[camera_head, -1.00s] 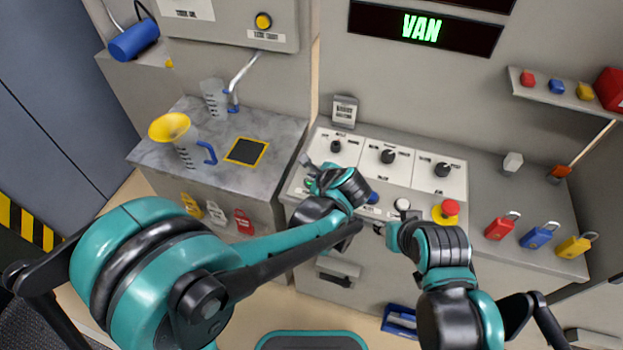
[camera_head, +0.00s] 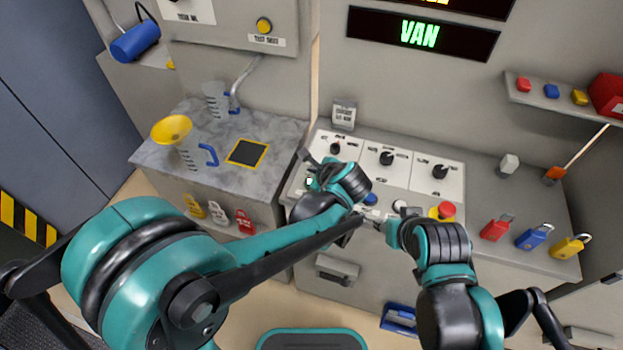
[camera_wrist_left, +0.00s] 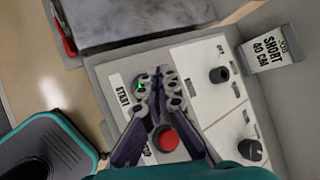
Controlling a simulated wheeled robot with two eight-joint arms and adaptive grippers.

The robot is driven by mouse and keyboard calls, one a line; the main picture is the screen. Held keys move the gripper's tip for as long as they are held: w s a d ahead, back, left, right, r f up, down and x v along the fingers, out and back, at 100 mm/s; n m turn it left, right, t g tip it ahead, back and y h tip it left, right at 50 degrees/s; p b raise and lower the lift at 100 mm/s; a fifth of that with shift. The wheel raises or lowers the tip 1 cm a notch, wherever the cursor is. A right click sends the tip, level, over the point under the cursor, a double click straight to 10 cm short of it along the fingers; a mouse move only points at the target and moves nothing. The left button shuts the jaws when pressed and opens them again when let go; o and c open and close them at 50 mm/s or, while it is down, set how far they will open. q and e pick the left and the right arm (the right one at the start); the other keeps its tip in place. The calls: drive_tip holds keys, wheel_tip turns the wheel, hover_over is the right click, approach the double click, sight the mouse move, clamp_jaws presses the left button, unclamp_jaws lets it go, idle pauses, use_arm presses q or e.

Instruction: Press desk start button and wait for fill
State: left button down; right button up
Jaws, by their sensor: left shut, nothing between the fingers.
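The start button is a small green-lit button (camera_wrist_left: 141,86) beside the START label (camera_wrist_left: 121,92) on the desk panel. It also shows in the head view (camera_head: 309,182), at the panel's left edge. My left gripper (camera_wrist_left: 158,82) is shut and empty, its fingertips right at the button and partly covering it; I cannot tell whether they touch it. In the head view my left gripper (camera_head: 308,165) is partly hidden by its own wrist. My right gripper (camera_head: 370,215) is low in front of the panel, its fingers unclear. A measuring jug (camera_head: 216,100) stands by the spout pipe (camera_head: 246,75).
A red button (camera_wrist_left: 167,138) lies close to the left fingers. A red mushroom button (camera_head: 446,211) and several dials are on the panel. A jug with a yellow funnel (camera_head: 172,129) stands on the marble counter. Padlocks (camera_head: 533,237) lie at right. A display (camera_head: 420,36) reads VAN.

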use_arm(q)
drive_tip(key=shift+r+p, duration=1.3)
drive_tip(key=shift+r, duration=0.7)
drive_tip(key=shift+f, duration=0.1)
drive_tip(key=s+a+r+n+h, duration=0.1)
drive_tip(key=s+a+n+h, duration=0.1)
drive_tip(key=s+a+n, duration=0.7)
drive_tip(key=s+a+r+n+g+h+b, duration=0.1)
drive_tip(key=s+a+r+n, duration=0.1)
drive_tip(key=s+a+n, duration=0.7)
drive_tip(key=n, duration=0.4)
drive_tip(key=shift+s+h, duration=0.15)
drive_tip(key=shift+h, duration=0.25)
drive_tip(key=shift+f, duration=0.1)
